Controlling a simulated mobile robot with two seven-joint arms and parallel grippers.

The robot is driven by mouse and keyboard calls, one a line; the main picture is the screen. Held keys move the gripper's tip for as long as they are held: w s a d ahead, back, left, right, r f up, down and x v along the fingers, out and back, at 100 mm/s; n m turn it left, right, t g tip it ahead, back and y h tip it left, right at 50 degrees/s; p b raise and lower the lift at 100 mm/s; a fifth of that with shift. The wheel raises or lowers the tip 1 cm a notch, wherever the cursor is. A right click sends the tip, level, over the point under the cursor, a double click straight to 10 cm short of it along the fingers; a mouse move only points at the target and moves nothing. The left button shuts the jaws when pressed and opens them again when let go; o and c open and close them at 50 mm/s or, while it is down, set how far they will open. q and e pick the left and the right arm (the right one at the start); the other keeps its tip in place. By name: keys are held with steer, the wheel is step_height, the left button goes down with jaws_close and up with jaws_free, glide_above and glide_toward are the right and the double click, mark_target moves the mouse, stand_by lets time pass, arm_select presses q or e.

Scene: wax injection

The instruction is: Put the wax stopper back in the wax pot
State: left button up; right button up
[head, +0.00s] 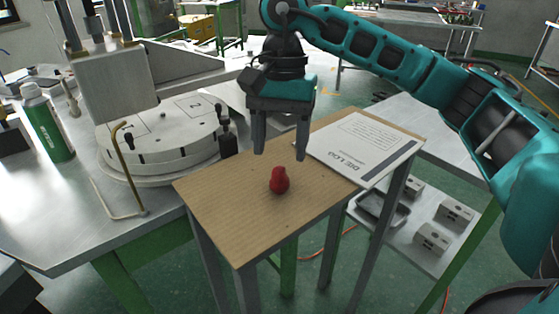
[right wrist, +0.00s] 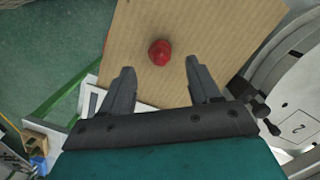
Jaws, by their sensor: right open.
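The wax stopper, a small red knobbed piece (head: 279,181), stands on the cardboard-coloured top of a small table (head: 222,210). It also shows in the right wrist view (right wrist: 160,52), beyond my fingertips and roughly between their lines. My right gripper (head: 280,152) is open and empty, pointing down above the tabletop, behind and above the stopper in the head view. Its two fingers also show in the right wrist view (right wrist: 158,75). The fingers appear apart from the stopper. My left gripper is not in view. I cannot clearly make out the wax pot.
A "DIE LOG" sheet (head: 362,145) lies at the table's right side. A round metal turntable (head: 165,135) with dark knobs stands left, beside a bent brass rod (head: 128,165) and a green bottle (head: 45,125). Metal blocks (head: 432,238) sit on a lower shelf at right.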

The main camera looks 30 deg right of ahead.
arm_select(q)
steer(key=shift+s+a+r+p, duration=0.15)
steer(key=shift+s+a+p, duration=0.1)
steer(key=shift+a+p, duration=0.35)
arm_select(e)
step_height(320, 180, up, 7)
steer(key=shift+w+d+f, duration=0.15)
steer(key=shift+w+d, duration=0.1)
steer(key=shift+d, duration=0.1)
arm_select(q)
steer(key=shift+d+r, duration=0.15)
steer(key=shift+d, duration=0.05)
